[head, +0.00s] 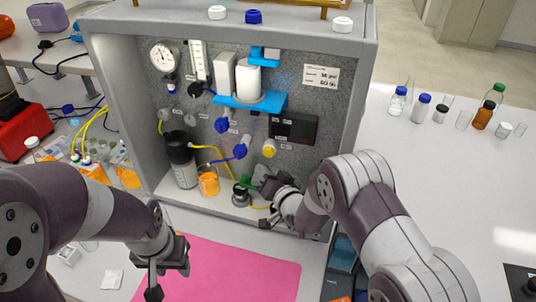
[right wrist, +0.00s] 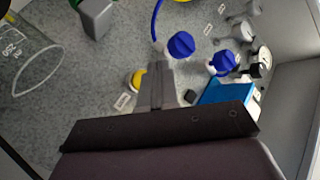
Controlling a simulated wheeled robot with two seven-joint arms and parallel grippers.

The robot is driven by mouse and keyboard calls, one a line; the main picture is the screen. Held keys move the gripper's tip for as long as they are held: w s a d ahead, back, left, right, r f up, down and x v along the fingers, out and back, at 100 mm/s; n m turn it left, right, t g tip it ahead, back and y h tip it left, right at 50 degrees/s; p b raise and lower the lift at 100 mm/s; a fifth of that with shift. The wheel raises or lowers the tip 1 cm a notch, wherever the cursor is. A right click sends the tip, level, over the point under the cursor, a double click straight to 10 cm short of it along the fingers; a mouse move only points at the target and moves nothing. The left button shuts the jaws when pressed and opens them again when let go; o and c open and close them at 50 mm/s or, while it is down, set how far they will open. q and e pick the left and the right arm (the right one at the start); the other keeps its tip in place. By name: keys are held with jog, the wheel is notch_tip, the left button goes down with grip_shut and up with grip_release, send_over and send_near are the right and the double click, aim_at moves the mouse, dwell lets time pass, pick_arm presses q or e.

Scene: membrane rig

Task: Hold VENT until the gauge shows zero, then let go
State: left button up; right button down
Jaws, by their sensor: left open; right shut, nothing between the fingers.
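The gauge (head: 163,57) is a round white dial at the upper left of the rig's grey panel; its reading is too small to make out. A yellow round control (head: 269,148) sits below the dark display; it also shows in the right wrist view (right wrist: 136,80), partly hidden by my fingers. The small labels are illegible, so I cannot tell which control is VENT. My right gripper (head: 264,184) is shut and empty, low in front of the panel; its fingertips (right wrist: 160,68) appear beside the yellow control, contact unclear. My left gripper (head: 168,268) is open and empty above the pink mat.
Blue valve knobs (head: 222,125) and a blue bracket (head: 250,101) project from the panel. A dark bottle (head: 181,160) and an orange-filled beaker (head: 209,184) stand on the rig floor. The cabinet side wall (head: 350,110) is close right. The pink mat (head: 235,270) is clear.

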aim_at(269, 151)
jog(key=w, duration=0.1)
jog(key=w+d+b, duration=0.1)
jog(key=w, duration=0.1)
dwell(0.4)
jog(key=shift+w+f, duration=0.1)
dwell(1.6)
jog(key=shift+w+d+b, duration=0.1)
jog(key=shift+w+b, duration=0.25)
jog(key=shift+b, duration=0.05)
